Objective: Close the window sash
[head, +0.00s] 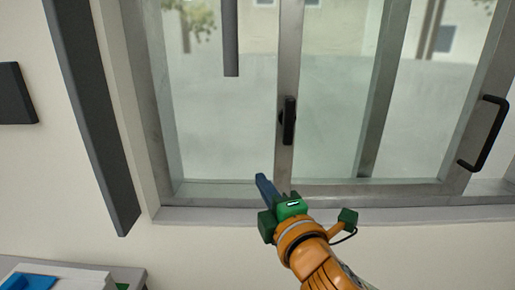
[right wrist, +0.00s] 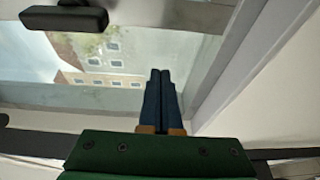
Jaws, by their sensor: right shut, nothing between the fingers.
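The window has a grey metal frame (head: 240,213) and glass panes. A sash stile (head: 286,60) stands upright in the middle, with a small black latch-like handle (head: 290,120) on it. A black bar handle (head: 487,134) sits on the slanted grey stile at the right. My right gripper (head: 262,180) is shut and empty, with its blue fingers in front of the lower left pane, left of and below the middle handle. In the right wrist view its fingers (right wrist: 160,78) are together, and a black handle (right wrist: 64,18) shows at the top left, apart from them. My left gripper is not in view.
A dark vertical panel (head: 88,110) hangs on the wall left of the window, with a dark block (head: 17,94) farther left. A table corner at the bottom left holds a blue item (head: 28,281). The wall (head: 200,255) below the sill is bare.

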